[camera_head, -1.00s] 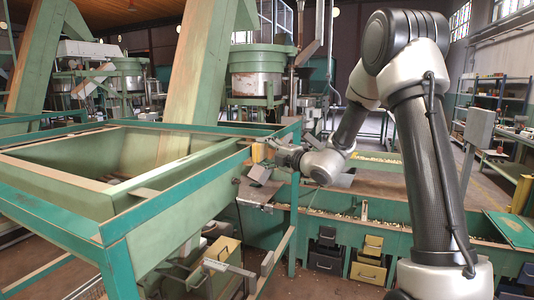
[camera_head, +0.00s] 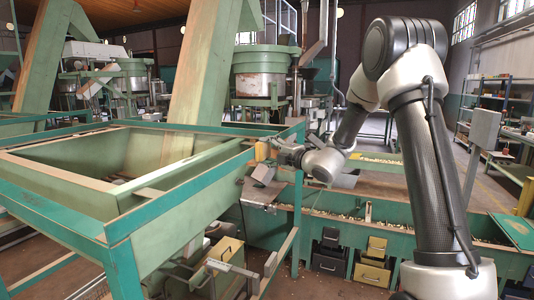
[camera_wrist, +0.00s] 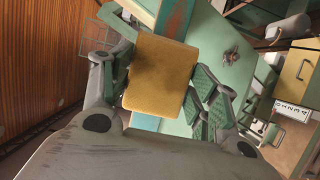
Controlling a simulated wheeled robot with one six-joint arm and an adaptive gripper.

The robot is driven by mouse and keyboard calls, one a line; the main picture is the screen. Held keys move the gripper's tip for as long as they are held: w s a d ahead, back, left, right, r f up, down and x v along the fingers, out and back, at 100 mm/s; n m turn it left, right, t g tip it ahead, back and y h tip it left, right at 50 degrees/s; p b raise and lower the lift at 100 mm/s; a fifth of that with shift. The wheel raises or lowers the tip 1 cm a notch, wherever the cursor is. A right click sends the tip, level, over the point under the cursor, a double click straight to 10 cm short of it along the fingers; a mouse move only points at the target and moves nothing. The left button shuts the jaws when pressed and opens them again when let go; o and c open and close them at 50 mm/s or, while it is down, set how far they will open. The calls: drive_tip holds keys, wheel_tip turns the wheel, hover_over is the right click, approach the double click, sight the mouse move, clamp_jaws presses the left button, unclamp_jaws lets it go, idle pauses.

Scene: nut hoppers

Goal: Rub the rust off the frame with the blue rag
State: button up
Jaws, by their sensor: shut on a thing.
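My gripper (camera_wrist: 160,84) is shut on a yellow, sponge-like block (camera_wrist: 158,62) with a darker smudge on its face. In the head view my gripper (camera_head: 273,153) holds this block (camera_head: 261,151) at the right rail of the green hopper frame (camera_head: 225,168), near its far right corner. In the wrist view the block's far edge meets a teal frame beam (camera_wrist: 187,12) that carries a brown, rust-like band (camera_wrist: 175,20). I cannot tell whether they touch. No blue rag shows; the held block is yellow.
A grey, lumpy thing (camera_wrist: 232,57) lies on a pale green surface in the wrist view. A metal plate (camera_head: 262,192) juts out below my gripper. Black and yellow drawers (camera_head: 370,270) stand under a green trough (camera_head: 350,225). A grey box (camera_head: 482,127) stands right of my arm.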

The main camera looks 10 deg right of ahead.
drive_tip(key=w+d, duration=0.5)
drive_tip(key=w, duration=0.3)
drive_tip(key=shift+d, duration=0.3)
idle(0.5)
drive_tip(key=shift+s+a, duration=0.75)
drive_tip(key=shift+s, duration=0.3)
drive_tip(key=shift+s+a, duration=0.75)
drive_tip(key=shift+s, duration=0.35)
drive_tip(key=shift+s+a, duration=0.75)
drive_tip(key=shift+s, duration=0.3)
drive_tip(key=shift+s+a, duration=1.3)
drive_tip(key=shift+s, duration=0.25)
drive_tip(key=shift+s+d, duration=0.9)
drive_tip(key=shift+d, duration=0.3)
drive_tip(key=shift+s+d, duration=0.85)
drive_tip(key=shift+d, duration=0.35)
drive_tip(key=shift+d, duration=0.15)
